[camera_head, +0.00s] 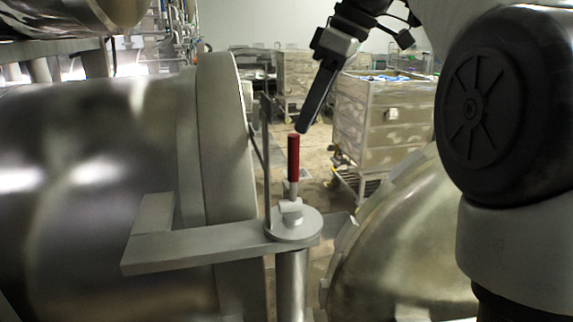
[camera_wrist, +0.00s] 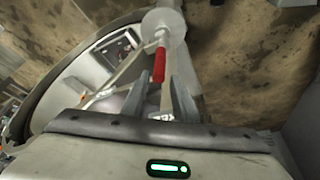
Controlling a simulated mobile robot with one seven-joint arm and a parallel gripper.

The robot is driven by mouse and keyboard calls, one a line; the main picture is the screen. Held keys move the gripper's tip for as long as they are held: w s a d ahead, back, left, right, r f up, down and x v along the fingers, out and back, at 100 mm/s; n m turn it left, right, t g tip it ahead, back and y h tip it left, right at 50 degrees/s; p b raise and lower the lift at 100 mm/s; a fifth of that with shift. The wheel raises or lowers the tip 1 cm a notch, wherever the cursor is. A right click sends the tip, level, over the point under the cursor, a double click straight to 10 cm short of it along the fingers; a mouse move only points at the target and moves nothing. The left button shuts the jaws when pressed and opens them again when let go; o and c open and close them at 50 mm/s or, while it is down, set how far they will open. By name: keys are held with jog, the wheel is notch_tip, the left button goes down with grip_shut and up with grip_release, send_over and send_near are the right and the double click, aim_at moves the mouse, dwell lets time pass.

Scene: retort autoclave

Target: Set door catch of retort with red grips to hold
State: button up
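The door catch has a red grip (camera_head: 293,158) that stands upright on a round metal hub (camera_head: 300,226), on a post between the retort body (camera_head: 95,150) and its round open door (camera_head: 405,245). The red grip also shows in the wrist view (camera_wrist: 160,66), below the pale hub. My gripper (camera_head: 302,129) reaches down from the upper right, its tips close to the grip's top end. In the wrist view its two fingers are apart, with the grip's end between them in the picture. Whether they touch it cannot be told.
A flat metal arm (camera_head: 195,247) runs left from the hub across the front of the retort. The thick retort rim (camera_head: 222,135) stands just left of the grip. A metal crate cart (camera_head: 375,125) stands behind, with more crates further back. Some floor shows between.

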aim_at(293, 171)
jog(key=x, duration=1.2)
jog(key=shift+d, duration=0.1)
grip_shut()
